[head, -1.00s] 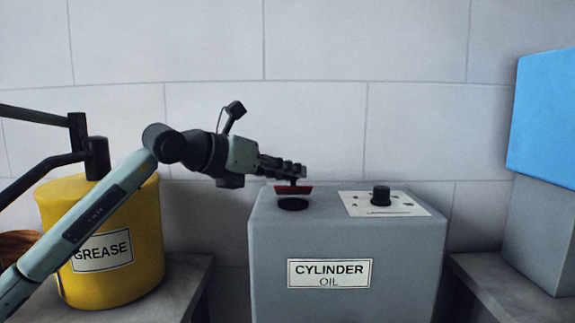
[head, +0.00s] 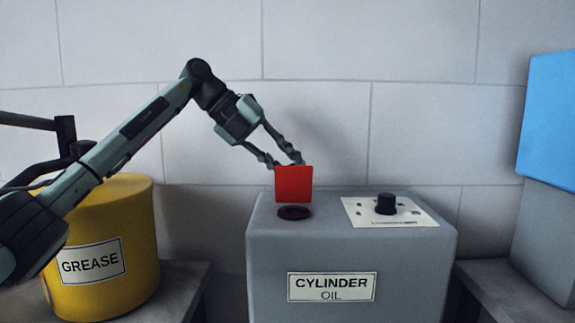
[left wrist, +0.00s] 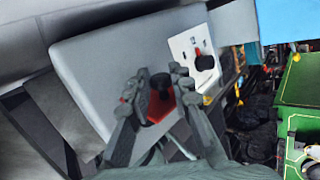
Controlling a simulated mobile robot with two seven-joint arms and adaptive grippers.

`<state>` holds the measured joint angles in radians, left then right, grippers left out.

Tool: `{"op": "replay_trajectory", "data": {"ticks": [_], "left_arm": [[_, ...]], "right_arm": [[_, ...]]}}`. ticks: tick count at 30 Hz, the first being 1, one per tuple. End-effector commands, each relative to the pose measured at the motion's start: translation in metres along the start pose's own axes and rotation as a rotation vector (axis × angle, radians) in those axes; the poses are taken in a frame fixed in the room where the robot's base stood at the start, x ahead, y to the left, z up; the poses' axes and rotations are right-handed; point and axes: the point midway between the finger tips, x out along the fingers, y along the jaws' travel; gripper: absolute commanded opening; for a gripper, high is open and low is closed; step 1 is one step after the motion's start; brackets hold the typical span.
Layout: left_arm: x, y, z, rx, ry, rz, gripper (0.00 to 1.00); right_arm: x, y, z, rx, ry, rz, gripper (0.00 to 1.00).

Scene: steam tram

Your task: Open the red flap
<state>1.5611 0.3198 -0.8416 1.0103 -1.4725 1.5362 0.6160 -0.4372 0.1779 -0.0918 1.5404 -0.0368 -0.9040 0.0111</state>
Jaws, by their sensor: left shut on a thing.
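The red flap (head: 293,184) stands up on top of the grey cylinder oil box (head: 345,245), behind a round dark opening (head: 294,213). Its flat red face shows in the head view. My left gripper (head: 282,162) is at the flap's top edge, fingers coming down from the upper left, partly hidden behind the flap. In the left wrist view, the fingers (left wrist: 158,86) are shut on the flap's small dark knob, with the red flap (left wrist: 156,106) between and below them. My right gripper is not in view.
A panel with a black knob (head: 386,203) sits on the box to the right of the flap. A yellow grease bucket (head: 100,225) stands on a bench at the left. A blue block (head: 548,120) is at the far right. A pale wall (head: 320,60) is behind.

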Motion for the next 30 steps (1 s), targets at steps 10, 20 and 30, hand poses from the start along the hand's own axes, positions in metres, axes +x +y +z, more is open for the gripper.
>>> {"op": "replay_trajectory", "data": {"ticks": [10, 20, 30], "left_arm": [[0.0029, 0.0025, 0.008, -0.081, 0.079, -0.001, 0.0], [0.0035, 0.0033, 0.0085, -0.09, 0.091, 0.0, 0.0], [0.0035, 0.0034, 0.0085, -0.09, 0.09, 0.0, 0.41]], "right_arm": [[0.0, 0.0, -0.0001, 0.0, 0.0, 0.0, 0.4], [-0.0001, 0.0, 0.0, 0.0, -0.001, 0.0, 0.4], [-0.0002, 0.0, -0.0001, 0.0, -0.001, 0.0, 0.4]]}}
